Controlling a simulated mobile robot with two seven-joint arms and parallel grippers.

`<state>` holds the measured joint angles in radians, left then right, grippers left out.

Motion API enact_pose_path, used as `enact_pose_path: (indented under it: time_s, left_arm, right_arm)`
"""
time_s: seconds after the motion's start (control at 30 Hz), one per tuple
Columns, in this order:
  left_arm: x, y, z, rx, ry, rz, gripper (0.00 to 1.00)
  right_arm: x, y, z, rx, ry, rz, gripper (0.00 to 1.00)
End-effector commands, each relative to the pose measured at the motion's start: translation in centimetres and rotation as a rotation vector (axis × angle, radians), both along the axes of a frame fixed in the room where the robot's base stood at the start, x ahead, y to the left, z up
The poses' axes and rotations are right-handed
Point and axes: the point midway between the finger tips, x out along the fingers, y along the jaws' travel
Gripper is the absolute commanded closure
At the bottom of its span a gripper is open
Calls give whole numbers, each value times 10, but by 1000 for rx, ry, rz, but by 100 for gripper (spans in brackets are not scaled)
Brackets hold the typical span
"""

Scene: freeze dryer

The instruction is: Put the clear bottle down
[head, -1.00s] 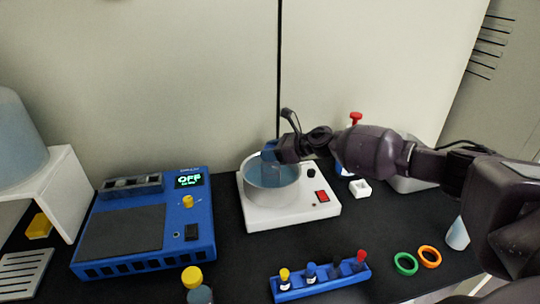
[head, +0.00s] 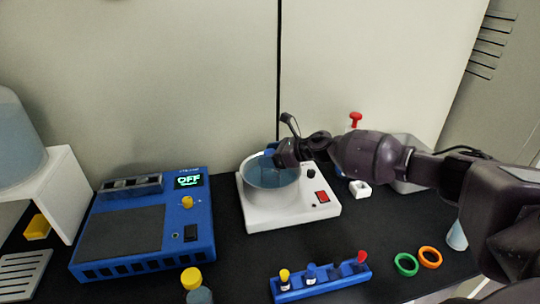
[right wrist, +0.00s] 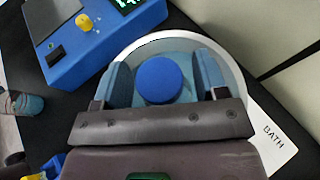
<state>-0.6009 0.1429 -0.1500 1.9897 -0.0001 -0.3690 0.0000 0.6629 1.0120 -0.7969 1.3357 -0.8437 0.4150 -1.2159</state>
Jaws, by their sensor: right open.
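A round blue cap (right wrist: 158,80) shows in the right wrist view over the round metal water bath (head: 272,196). I take it for the clear bottle's cap; the body below it is hidden. My right gripper (right wrist: 163,76) is open, one finger on each side of the cap with gaps visible. In the head view my right gripper (head: 270,157) is at the back right of the bath's rim, pointing in from the right. My left gripper is not in view.
A blue device reading OFF (head: 145,230) stands left of the white bath base (head: 300,212). In front are a blue vial rack (head: 322,287), a yellow-capped bottle (head: 194,284), and green (head: 405,264) and orange (head: 429,257) rings. Black table shows between them.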

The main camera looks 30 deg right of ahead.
Motion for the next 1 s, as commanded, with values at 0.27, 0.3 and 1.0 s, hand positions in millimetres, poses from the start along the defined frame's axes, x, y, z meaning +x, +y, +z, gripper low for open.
enact_pose_path:
  time_s: [0.27, 0.3, 1.0]
  left_arm:
    - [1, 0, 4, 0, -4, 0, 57]
    - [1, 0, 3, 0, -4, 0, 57]
    - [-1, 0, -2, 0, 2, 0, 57]
  right_arm:
    - [-16, -16, 11, -2, 1, -1, 34]
    - [-22, -21, 13, -3, 2, -2, 34]
    - [-81, -76, 48, 0, 0, 0, 34]
